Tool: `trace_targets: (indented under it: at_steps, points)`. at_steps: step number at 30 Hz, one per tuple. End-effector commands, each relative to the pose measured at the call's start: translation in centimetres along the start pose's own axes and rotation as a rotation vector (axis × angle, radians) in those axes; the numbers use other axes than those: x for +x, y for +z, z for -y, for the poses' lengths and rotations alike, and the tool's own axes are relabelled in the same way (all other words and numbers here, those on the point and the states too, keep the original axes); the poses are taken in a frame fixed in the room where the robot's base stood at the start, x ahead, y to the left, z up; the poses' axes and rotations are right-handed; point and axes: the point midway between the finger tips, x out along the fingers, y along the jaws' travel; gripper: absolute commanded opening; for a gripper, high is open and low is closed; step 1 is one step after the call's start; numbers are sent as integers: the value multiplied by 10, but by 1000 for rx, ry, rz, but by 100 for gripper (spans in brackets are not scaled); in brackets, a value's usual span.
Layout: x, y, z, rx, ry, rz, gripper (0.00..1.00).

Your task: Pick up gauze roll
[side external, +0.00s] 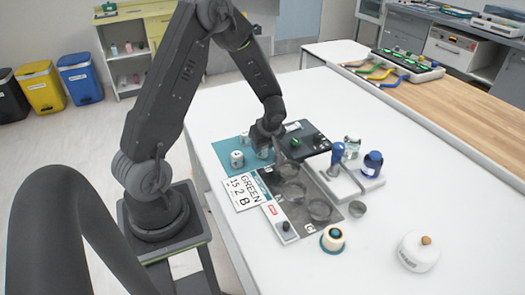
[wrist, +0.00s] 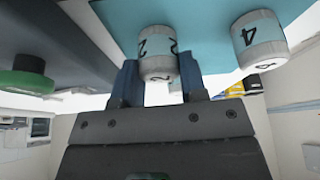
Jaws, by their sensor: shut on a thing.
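My gripper (wrist: 158,82) is shut on a gauze roll (wrist: 156,50), a short white cylinder with a pale blue band and the number 2. One finger is on each side of it. In the side view my gripper (side external: 266,143) is low over the teal mat (side external: 226,145), and the held roll (side external: 262,153) is partly hidden below it. I cannot tell whether the roll touches the mat. A second, similar roll (wrist: 259,40) with the number 4 stands apart on the mat; it also shows in the side view (side external: 237,159).
A dark mat with a green-topped item (side external: 295,142) lies right of the gripper. A grey tray with round wells (side external: 343,212), a GREEN card (side external: 243,191), a blue stamp (side external: 338,152) and a blue bottle (side external: 373,164) are nearby.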

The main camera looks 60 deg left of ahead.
Motion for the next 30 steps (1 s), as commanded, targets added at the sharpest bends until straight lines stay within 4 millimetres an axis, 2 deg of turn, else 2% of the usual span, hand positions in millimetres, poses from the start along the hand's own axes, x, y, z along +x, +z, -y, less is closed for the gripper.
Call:
trace_targets:
  at_steps: [11, 16, 19, 30]
  points:
    - [-4, -2, 0, -1, 1, -1, 16]
    - [-22, -10, -1, -2, 4, -2, 16]
    - [-40, -17, -1, -5, 6, -2, 16]
    - [-65, -79, 67, -8, 0, -2, 16]
